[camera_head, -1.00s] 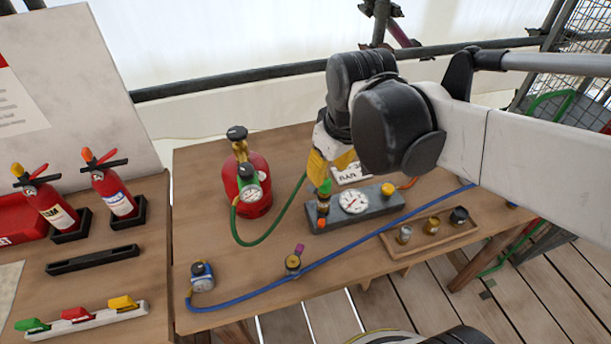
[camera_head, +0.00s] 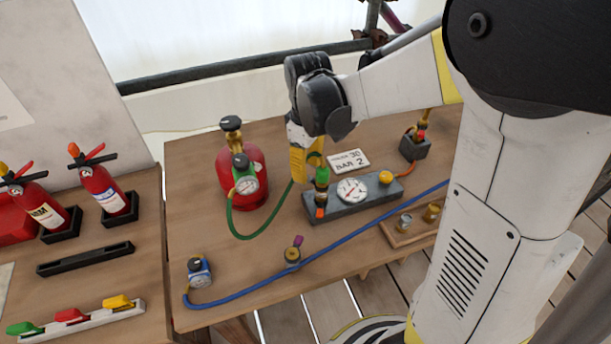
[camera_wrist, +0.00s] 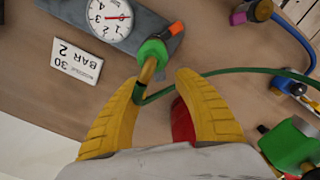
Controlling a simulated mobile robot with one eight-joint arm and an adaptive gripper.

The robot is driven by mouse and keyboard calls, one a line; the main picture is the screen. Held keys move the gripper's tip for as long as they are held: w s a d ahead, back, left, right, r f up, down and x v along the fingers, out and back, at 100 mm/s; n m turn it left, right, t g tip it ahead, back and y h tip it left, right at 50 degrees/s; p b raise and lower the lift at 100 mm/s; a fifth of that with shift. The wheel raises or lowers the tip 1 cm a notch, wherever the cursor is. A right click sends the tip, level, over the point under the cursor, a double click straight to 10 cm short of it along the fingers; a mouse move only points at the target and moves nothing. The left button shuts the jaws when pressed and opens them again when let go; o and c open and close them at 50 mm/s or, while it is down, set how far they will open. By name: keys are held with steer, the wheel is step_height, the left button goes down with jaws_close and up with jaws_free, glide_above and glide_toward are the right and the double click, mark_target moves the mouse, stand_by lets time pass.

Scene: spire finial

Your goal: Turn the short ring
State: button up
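A grey block (camera_head: 340,203) on the table carries a white dial gauge (camera_head: 351,190). At its left end is a fitting with a green ring (camera_head: 322,176) and an orange part (camera_head: 320,213) below. The wrist view shows the green ring (camera_wrist: 153,50), a brass stem (camera_wrist: 147,71) and the green hose. I cannot tell which ring is the short one. My gripper (camera_head: 305,176) points down just behind and left of the fitting. In the wrist view my gripper's (camera_wrist: 159,77) yellow fingers are apart, with the stem near and between their tips; I see no contact.
A red cylinder (camera_head: 254,178) with a gauge stands left of the gripper, joined by a green hose (camera_head: 262,236). A blue hose (camera_head: 330,248) crosses the table front. A label card (camera_head: 348,161) lies behind the block. A wooden tray (camera_head: 402,240) is at right.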

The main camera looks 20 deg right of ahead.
steer(key=shift+f+b, duration=0.3)
steer(key=shift+f, duration=0.9)
jaws_close()
